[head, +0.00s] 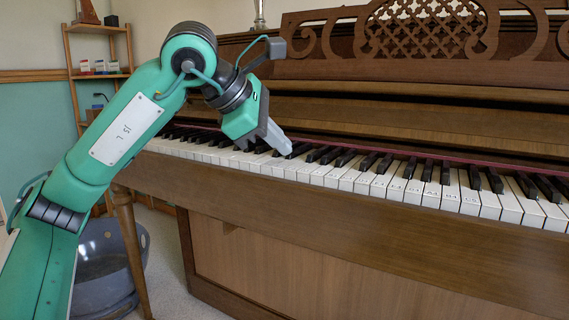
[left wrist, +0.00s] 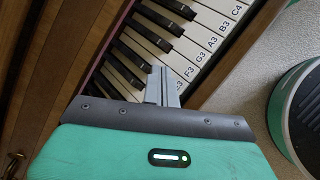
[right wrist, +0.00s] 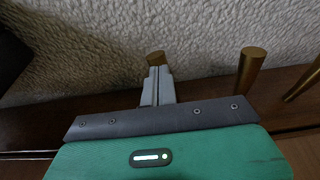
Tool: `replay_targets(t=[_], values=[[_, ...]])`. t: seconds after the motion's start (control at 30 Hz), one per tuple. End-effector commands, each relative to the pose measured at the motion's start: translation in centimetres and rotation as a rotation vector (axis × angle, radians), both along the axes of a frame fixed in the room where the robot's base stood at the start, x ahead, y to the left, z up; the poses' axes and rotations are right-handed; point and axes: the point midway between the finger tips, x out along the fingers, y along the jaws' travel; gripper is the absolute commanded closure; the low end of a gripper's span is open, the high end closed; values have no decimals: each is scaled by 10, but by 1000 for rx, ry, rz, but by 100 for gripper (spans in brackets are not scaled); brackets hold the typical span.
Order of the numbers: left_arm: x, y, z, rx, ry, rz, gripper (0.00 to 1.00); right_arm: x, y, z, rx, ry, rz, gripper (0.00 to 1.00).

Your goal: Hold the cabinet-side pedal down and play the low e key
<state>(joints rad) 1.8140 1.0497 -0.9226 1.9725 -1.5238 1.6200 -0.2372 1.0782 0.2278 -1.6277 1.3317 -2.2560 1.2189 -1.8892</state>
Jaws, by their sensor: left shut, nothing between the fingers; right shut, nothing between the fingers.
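The upright piano's keyboard (head: 400,185) runs across the head view, with note letters on its white keys. My left gripper (head: 285,148) is shut and empty, its fingertips pointing down at the keys left of centre. In the left wrist view, its fingertips (left wrist: 163,82) overlap the keys beside the labelled white keys (left wrist: 205,57). The key under the tips is partly hidden, and contact is unclear. In the right wrist view, my right gripper (right wrist: 158,82) is shut and empty, in front of the leftmost brass pedal (right wrist: 155,57). Only that pedal's end shows; whether they touch is unclear.
Two more brass pedals, a middle one (right wrist: 250,65) and a right one (right wrist: 303,84), stand over pale carpet (right wrist: 200,25). The dark wooden cabinet (right wrist: 25,122) lies behind the right gripper. A grey tub (head: 105,275) stands at left, below a shelf (head: 98,75).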

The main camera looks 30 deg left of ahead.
Motion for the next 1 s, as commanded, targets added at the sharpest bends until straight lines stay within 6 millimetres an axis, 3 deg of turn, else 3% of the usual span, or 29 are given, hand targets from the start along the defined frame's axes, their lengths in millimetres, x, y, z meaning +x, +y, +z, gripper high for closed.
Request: replay_targets(t=[1.0], values=[[1, 0, -10, 0, 0, 0, 100, -1, 0, -2, 1, 2, 1, 100]])
